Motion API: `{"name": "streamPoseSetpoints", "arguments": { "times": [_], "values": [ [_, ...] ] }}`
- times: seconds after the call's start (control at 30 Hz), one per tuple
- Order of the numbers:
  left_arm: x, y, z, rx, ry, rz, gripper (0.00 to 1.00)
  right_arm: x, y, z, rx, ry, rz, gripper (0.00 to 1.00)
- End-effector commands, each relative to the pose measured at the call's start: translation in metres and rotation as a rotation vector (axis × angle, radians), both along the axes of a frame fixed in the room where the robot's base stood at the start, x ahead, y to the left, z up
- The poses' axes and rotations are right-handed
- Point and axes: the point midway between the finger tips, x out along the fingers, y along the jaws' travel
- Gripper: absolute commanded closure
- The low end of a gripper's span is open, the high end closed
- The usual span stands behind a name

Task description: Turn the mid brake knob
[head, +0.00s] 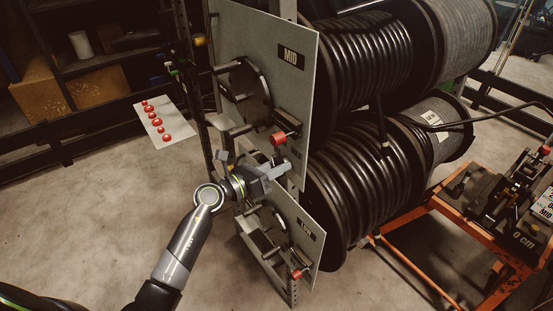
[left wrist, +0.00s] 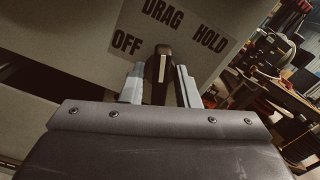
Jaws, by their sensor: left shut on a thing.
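The MID panel (head: 262,60) is a grey upright plate in front of the upper hose reel. My left gripper (head: 282,170) is at its lower right edge. In the left wrist view the brake knob (left wrist: 162,72) is black with a white pointer line. It stands between the two grey fingers of my left gripper (left wrist: 160,88), which are shut on it. The label (left wrist: 195,38) behind it reads OFF, DRAG and HOLD; the pointer line is upright, below DRAG. In the head view the knob is hidden by the gripper. My right gripper is in neither view.
The LOW panel (head: 295,232) with another red handle (head: 297,273) is below. Hose reels (head: 350,180) stand close behind. An orange cart (head: 405,221) stands right. Floor at left is open.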

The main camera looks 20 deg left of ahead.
Motion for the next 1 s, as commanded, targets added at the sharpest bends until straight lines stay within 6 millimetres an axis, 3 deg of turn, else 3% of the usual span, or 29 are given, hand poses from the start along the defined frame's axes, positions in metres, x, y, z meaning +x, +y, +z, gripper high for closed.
{"name": "streamPoseSetpoints", "arguments": {
  "times": [0.27, 0.83, 0.87, 0.9, 1.0],
  "values": [
    [-0.0002, 0.0002, 0.0005, -0.088, 0.071, 0.0, 0.94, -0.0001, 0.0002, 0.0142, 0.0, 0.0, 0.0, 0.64],
    [-0.0002, 0.0003, -0.0011, -0.112, 0.089, 0.001, 0.94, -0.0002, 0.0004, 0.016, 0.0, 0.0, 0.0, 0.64],
    [-0.0002, 0.0003, -0.0011, -0.112, 0.089, 0.001, 0.7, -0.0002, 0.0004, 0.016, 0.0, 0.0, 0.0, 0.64],
    [-0.0002, 0.0003, -0.0011, -0.112, 0.089, 0.001, 0.65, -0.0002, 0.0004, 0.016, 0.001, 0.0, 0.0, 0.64],
    [-0.0001, 0.0002, -0.0009, -0.112, 0.089, 0.001, 0.65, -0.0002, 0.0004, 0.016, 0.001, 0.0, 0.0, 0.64]
  ]
}}
